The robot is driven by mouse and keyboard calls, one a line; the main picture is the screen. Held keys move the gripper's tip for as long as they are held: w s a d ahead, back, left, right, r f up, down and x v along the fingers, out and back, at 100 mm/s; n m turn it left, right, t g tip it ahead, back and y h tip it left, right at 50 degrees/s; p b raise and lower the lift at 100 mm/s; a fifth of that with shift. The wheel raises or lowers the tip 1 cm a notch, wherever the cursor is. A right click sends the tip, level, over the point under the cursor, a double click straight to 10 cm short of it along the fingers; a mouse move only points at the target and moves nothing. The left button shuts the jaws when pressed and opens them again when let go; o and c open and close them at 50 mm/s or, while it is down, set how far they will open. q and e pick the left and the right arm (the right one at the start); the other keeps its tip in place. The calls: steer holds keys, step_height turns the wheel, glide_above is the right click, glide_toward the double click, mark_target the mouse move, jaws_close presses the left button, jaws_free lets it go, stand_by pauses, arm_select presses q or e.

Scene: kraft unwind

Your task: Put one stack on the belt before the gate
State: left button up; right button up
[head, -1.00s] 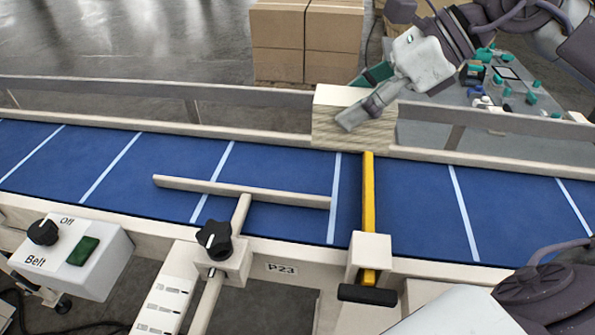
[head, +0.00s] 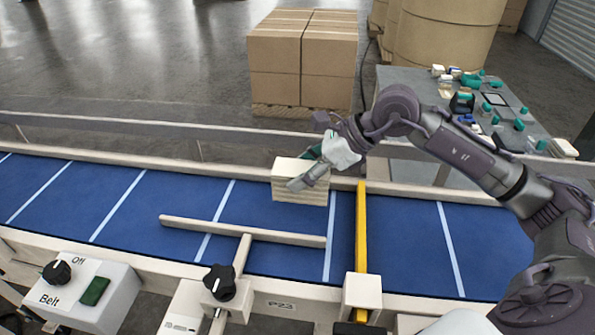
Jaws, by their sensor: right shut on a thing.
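A cream stack of sheets (head: 297,188) with layered sides is held by my right gripper (head: 312,168), which is shut on it from the right. The stack is above the far side of the blue belt (head: 269,207), left of the yellow gate (head: 361,232). I cannot tell whether its underside touches the belt. The gate lies across the belt. My left gripper is not in view.
A cream guide bar (head: 240,231) lies along the belt in front of the stack. A rail (head: 130,123) runs behind the belt. A belt control box (head: 85,290) with a knob and green button stands front left. Cartons (head: 300,65) and a grey table (head: 410,83) are behind.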

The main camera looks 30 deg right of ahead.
steer(key=shift+w+a+f, duration=0.15)
steer(key=shift+w+f, duration=0.25)
steer(key=shift+w, duration=0.25)
step_height(320, 180, down, 3)
steer(key=shift+f+p, duration=0.1)
steer(key=shift+p, duration=0.7)
steer(key=shift+f, duration=0.35)
steer(key=shift+f, duration=0.2)
steer(key=o, duration=1.4)
steer(key=shift+c, duration=0.2)
